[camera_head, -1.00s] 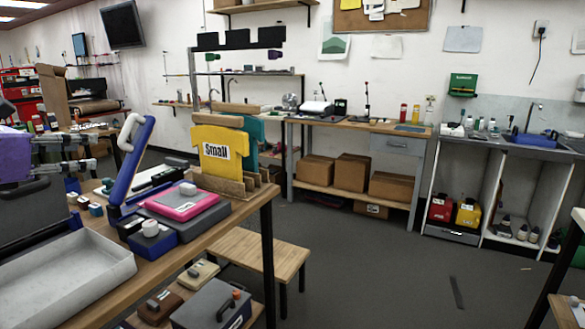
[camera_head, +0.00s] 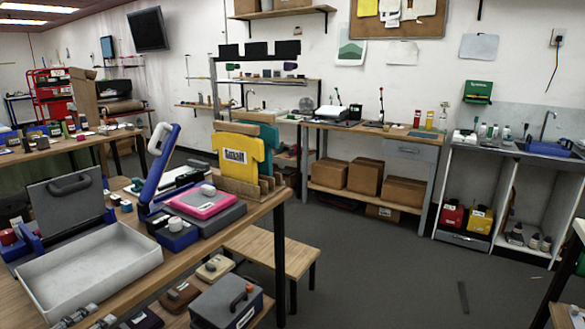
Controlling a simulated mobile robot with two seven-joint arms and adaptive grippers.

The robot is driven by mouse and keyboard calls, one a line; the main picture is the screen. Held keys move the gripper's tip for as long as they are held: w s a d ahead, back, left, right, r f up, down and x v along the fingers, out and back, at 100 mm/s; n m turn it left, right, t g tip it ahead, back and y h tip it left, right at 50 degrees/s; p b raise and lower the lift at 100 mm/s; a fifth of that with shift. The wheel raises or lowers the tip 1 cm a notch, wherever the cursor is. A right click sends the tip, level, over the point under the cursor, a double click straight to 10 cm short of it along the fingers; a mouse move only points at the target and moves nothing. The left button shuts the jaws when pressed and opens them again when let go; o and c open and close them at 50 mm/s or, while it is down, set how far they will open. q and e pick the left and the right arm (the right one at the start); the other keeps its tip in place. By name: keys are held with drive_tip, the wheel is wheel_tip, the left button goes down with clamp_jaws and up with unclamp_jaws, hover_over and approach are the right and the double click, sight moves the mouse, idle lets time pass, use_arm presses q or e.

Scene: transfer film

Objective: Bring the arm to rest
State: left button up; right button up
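My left gripper (camera_head: 88,317) shows only as metallic finger parts at the bottom left edge of the head view, in front of the white tray (camera_head: 98,268). The two fingers look apart with nothing visible between them. The rest of the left arm is out of frame. My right arm and gripper are not in view.
The wooden workbench (camera_head: 232,212) carries the white tray, a grey hinged case (camera_head: 66,205), a blue heat press (camera_head: 160,165), a pink item (camera_head: 203,203) and a yellow shirt-shaped board (camera_head: 236,156). A wooden stool (camera_head: 262,248) stands beside it. The floor (camera_head: 400,270) to the right is mostly clear.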

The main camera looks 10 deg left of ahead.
use_arm(q)
drive_tip(key=s+d+f+n+g+y+p, duration=0.1)
drive_tip(key=s+d+f+n+g, duration=0.1)
drive_tip(key=s+d+f+n, duration=0.5)
drive_tip(key=s+d+f+n+g+y+p, duration=0.2)
drive_tip(key=s+d+f+n, duration=0.3)
drive_tip(key=s+f+n, duration=0.3)
drive_tip(key=s+d+f+n+g, duration=0.1)
drive_tip(key=s+d+f+n, duration=0.1)
drive_tip(key=d, duration=0.4)
drive_tip(key=s+d+f+n+g+h+p, duration=0.1)
drive_tip(key=s+d+f+n, duration=0.1)
drive_tip(key=s+d, duration=0.3)
drive_tip(key=s+d+f+n+h, duration=0.1)
drive_tip(key=s+d+f+n, duration=0.1)
drive_tip(key=d, duration=0.6)
drive_tip(key=shift+s+d+f+g+p, duration=0.15)
drive_tip(key=shift+s+f+g+p, duration=0.3)
drive_tip(key=shift+s, duration=0.5)
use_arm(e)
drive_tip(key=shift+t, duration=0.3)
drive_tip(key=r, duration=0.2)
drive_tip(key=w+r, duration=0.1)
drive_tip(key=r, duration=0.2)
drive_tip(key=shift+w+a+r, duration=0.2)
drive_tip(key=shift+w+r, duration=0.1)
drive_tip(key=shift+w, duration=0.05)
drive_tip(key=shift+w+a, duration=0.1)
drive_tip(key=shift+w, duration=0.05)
